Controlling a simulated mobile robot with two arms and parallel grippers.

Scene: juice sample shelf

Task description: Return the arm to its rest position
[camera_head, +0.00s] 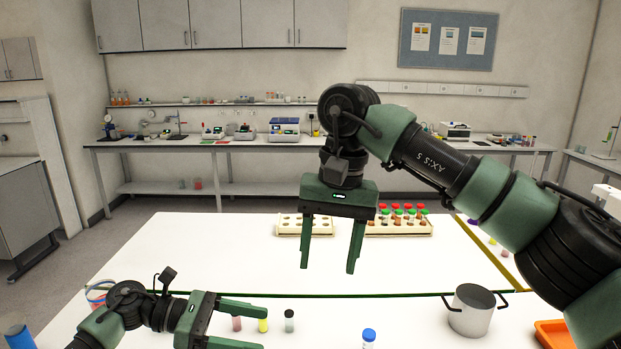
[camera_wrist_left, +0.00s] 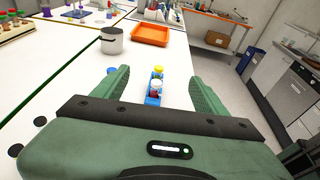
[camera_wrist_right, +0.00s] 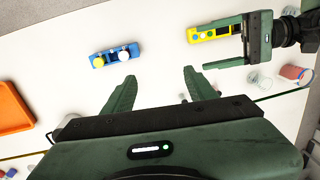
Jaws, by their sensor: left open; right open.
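My right gripper (camera_head: 331,268) hangs over the white table in the head view, fingers pointing down, apart and empty. Its two fingers also show in the right wrist view (camera_wrist_right: 160,75), with nothing between them but bare table and small vials beyond. My left gripper (camera_head: 263,330) is low at the front left, fingers pointing right, open and empty. The left gripper also shows at the upper right of the right wrist view (camera_wrist_right: 228,45).
A rack with red- and green-capped vials (camera_head: 398,230) and a pale rack (camera_head: 288,229) stand behind the right gripper. A metal pot (camera_head: 472,312) and an orange tray (camera_head: 553,335) stand front right. A blue-capped vial (camera_head: 368,337) is at the front. The table's left middle is clear.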

